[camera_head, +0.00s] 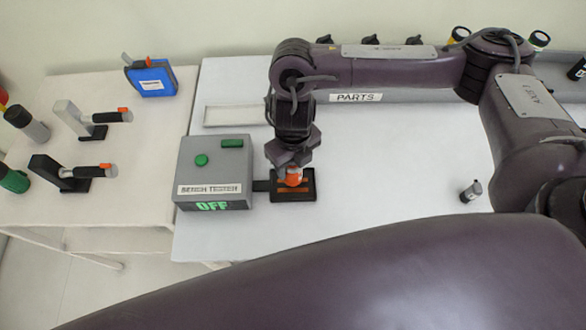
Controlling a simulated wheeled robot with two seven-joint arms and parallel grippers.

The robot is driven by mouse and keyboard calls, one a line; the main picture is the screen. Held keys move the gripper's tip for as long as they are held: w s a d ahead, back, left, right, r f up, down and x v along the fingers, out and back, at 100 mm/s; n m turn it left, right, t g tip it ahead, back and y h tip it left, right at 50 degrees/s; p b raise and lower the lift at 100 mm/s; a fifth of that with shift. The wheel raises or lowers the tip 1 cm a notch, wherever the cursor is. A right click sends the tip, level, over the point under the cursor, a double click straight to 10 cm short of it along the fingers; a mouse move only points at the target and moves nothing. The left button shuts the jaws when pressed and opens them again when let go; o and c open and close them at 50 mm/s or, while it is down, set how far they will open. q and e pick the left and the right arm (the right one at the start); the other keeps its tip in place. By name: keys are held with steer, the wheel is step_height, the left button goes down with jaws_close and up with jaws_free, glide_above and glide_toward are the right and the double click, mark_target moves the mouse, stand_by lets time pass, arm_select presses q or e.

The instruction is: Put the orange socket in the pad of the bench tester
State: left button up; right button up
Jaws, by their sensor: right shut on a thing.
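The orange socket (294,178) is in my right gripper (291,165), which is shut on it and points down. The socket is over the black pad (293,197) of the bench tester; I cannot tell whether it touches the pad. The pad lies to the right of the grey bench tester box (213,165), joined by a short black piece. The tester has green buttons on top, and its display reads OFF. The gripper hides part of the socket and the back of the pad. My left gripper is not in view.
A small dark cylinder (470,191) stands on the white table at the right. A shelf labelled PARTS (380,97) runs along the back. A shallow white tray (235,115) lies behind the tester. The left table holds two stands with orange-tipped tools (100,117) and a blue box (152,79).

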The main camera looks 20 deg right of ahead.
step_height(320, 180, down, 3)
steer(key=shift+f+b, duration=0.1)
steer(key=shift+b, duration=0.2)
steer(key=shift+f, duration=0.2)
steer(key=shift+f, duration=0.1)
steer(key=shift+f, duration=0.2)
steer(key=o, duration=1.1)
steer(key=shift+r, duration=0.1)
steer(key=shift+o, duration=0.2)
steer(key=shift+r, duration=0.5)
step_height(320, 180, up, 11)
steer(key=shift+r+p, duration=0.2)
steer(key=shift+p, duration=0.45)
